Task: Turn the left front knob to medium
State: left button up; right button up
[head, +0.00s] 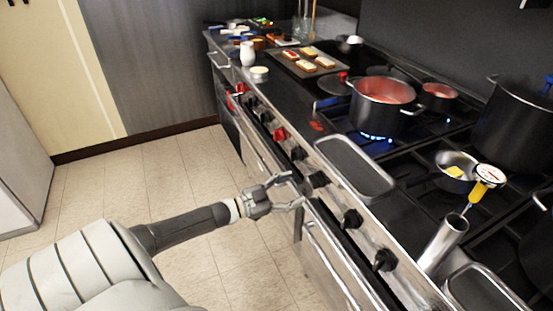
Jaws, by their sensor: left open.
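Several knobs line the front panel of the stove. Black knobs (318,180), (352,219) and (385,260) sit along the nearer part, with another black knob (298,153) and a red knob (279,133) farther along. I cannot tell from this view which one is the left front knob, nor read any knob's setting. My left gripper (295,190) is open and empty in front of the panel, its fingers pointing toward the black knob beside it. The fingertips look close to that knob, but I see no clear contact. My right gripper is not in view.
A red-filled pot (383,97) stands over a lit blue flame (376,137). An empty metal tray (355,166) lies behind the knobs. A small pan (458,170) and a thermometer (489,176) are at right. An oven handle (330,262) runs below the panel. Tiled floor is clear at left.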

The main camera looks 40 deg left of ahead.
pick_arm(q)
jog(key=shift+v, duration=2.45)
jog(key=s+d+f+n+g+y, duration=0.15)
jog(key=s+f, duration=0.35)
jog(key=f, duration=0.6)
jog(key=s+f+n+g+y, duration=0.25)
jog(key=s+f, duration=0.35)
jog(key=f, duration=0.5)
jog(key=s+f+n+g+y, duration=0.25)
jog(key=s+f, duration=0.25)
jog(key=f, duration=0.5)
jog(key=s+d+f+g, duration=0.3)
jog(key=s+d+f, duration=0.1)
jog(key=s, duration=0.4)
jog(key=s+d+f+g, duration=0.3)
jog(key=s+d+f, duration=0.2)
jog(key=s+d, duration=0.2)
jog(key=s+d+f+g, duration=0.3)
jog(key=s+d+f, duration=0.2)
jog(key=s, duration=0.5)
jog(key=shift+s+d+f, duration=0.25)
jog(key=shift+s+d, duration=0.15)
jog(key=shift+d, duration=0.25)
